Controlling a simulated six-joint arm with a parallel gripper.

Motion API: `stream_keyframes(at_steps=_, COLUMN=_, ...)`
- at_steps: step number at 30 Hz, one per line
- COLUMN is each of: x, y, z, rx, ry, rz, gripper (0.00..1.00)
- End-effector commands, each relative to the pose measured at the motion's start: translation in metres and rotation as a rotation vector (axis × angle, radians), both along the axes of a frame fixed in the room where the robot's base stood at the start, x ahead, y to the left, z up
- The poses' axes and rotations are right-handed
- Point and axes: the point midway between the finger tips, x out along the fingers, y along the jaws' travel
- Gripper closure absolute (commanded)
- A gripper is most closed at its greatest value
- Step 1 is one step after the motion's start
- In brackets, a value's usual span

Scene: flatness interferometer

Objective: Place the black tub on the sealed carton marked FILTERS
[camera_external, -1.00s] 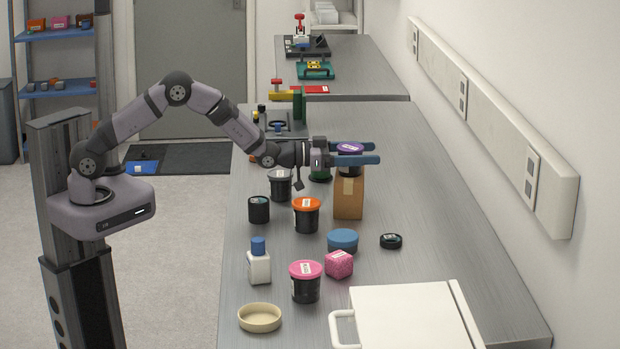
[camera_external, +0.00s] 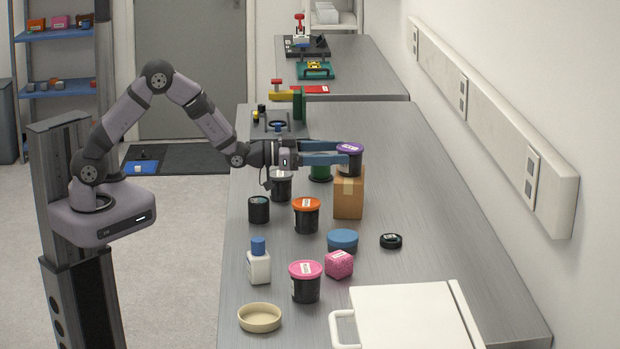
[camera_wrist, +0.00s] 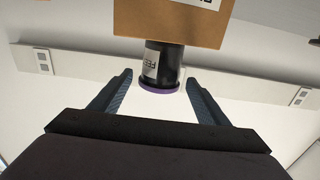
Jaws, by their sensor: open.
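A black tub with a purple lid (camera_external: 350,161) stands upright on top of the brown carton (camera_external: 348,199). In the wrist view, which is upside down, the tub (camera_wrist: 164,66) hangs below the carton (camera_wrist: 205,29) in the picture, and a white label shows on the tub's side. A white label on the carton is cut off at the picture's edge, so I cannot read its marking. My gripper (camera_wrist: 159,80) is open, level with the tub's upper part. Its fingertips are on either side of the tub near the lid, with a gap on both sides.
Near the carton stand an orange-lidded tub (camera_external: 306,216), a grey-lidded tub (camera_external: 281,186) and a black jar (camera_external: 259,210). A blue round container (camera_external: 342,240), pink box (camera_external: 339,264) and pink-lidded tub (camera_external: 305,283) are nearer the camera.

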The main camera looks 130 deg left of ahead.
Motion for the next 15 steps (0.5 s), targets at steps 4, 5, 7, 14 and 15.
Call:
stream_keyframes(at_steps=4, x=-0.014, y=-0.014, z=-0.001, rx=0.001, ry=0.001, rz=0.001, gripper=0.31)
stream_keyframes(at_steps=5, x=-0.017, y=-0.016, z=-0.001, rx=0.001, ry=0.001, rz=0.001, gripper=0.31)
stream_keyframes(at_steps=7, x=-0.021, y=-0.02, z=-0.001, rx=0.0, ry=0.001, rz=0.001, gripper=0.31)
stream_keyframes(at_steps=14, x=-0.028, y=-0.028, z=0.0, rx=0.0, ry=0.0, rz=0.0, gripper=0.31)
stream_keyframes(at_steps=15, x=-0.029, y=-0.029, z=0.0, rx=0.0, ry=0.0, rz=0.0, gripper=0.31)
